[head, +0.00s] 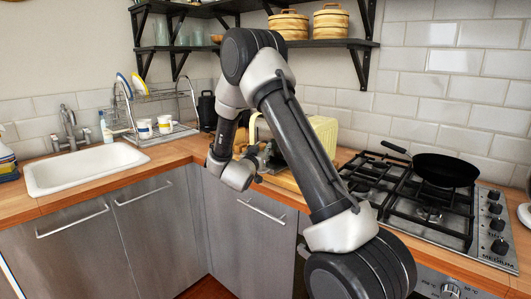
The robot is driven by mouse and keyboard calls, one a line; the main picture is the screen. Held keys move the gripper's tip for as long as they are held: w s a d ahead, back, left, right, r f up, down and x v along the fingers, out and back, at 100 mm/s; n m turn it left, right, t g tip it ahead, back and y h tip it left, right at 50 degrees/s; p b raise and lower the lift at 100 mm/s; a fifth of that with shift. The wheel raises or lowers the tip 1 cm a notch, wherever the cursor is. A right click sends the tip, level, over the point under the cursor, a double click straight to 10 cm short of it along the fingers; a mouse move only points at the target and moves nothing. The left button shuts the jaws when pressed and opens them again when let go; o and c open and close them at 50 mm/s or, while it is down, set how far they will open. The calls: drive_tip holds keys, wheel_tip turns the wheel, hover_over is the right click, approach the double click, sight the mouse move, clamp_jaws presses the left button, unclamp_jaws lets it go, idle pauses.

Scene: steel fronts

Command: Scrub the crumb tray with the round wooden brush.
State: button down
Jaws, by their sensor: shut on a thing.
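My gripper (268,160) is at the corner counter, in front of a cream toaster-like appliance (325,132) and low over a wooden board (286,182). It is small and dark in this view and partly covered by my arm. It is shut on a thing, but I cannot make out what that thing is. I cannot pick out the round wooden brush or the crumb tray. My forearm hides part of the board and of the appliance.
A gas hob (425,212) with a black frying pan (445,169) is at the right. A white sink (85,168) and a dish rack (155,112) are at the left. Shelves (330,43) hang above. The wooden counter (180,155) between rack and front edge is clear.

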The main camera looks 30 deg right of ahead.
drive_tip(key=shift+r, duration=4)
